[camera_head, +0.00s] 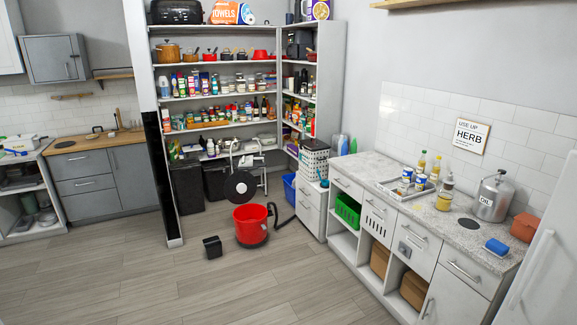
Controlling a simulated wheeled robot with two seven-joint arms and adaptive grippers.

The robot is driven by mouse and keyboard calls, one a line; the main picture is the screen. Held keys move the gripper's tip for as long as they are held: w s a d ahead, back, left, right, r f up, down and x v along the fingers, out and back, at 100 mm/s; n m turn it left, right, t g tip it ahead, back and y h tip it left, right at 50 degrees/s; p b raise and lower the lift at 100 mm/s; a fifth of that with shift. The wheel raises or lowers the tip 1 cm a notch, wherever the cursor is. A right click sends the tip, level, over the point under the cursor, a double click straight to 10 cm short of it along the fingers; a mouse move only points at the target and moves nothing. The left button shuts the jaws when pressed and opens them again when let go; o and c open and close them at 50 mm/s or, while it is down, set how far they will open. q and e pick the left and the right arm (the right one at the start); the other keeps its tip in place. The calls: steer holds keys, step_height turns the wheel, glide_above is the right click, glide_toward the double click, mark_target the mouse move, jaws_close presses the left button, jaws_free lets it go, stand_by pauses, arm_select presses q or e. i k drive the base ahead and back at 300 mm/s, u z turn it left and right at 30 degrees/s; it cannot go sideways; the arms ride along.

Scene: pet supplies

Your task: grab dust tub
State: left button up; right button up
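A red round tub (250,224) with a dark base stands upright on the wooden floor in front of the pantry shelves, and its top looks open. It is the likeliest dust tub, but no label shows. A black round disc-shaped part (242,187) with light metal frame pieces is just behind it. A dark curved hose (284,220) lies to the right of the tub. A small black box-like container (212,247) stands on the floor to its left. Neither of my grippers is in view.
Pantry shelves (222,98) full of goods rise behind, with dark bins (187,187) below. A white drawer unit (311,209) and the counter (450,225) border the right side. The floor (235,292) in front is clear.

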mark_target(213, 248)
steer(key=z, duration=0.15)
steer(key=i, duration=2.35)
steer(key=u, duration=0.3)
steer(key=i, duration=2.15)
steer(key=u, duration=1.65)
steer(key=i, duration=1.5)
steer(key=u, duration=0.8)
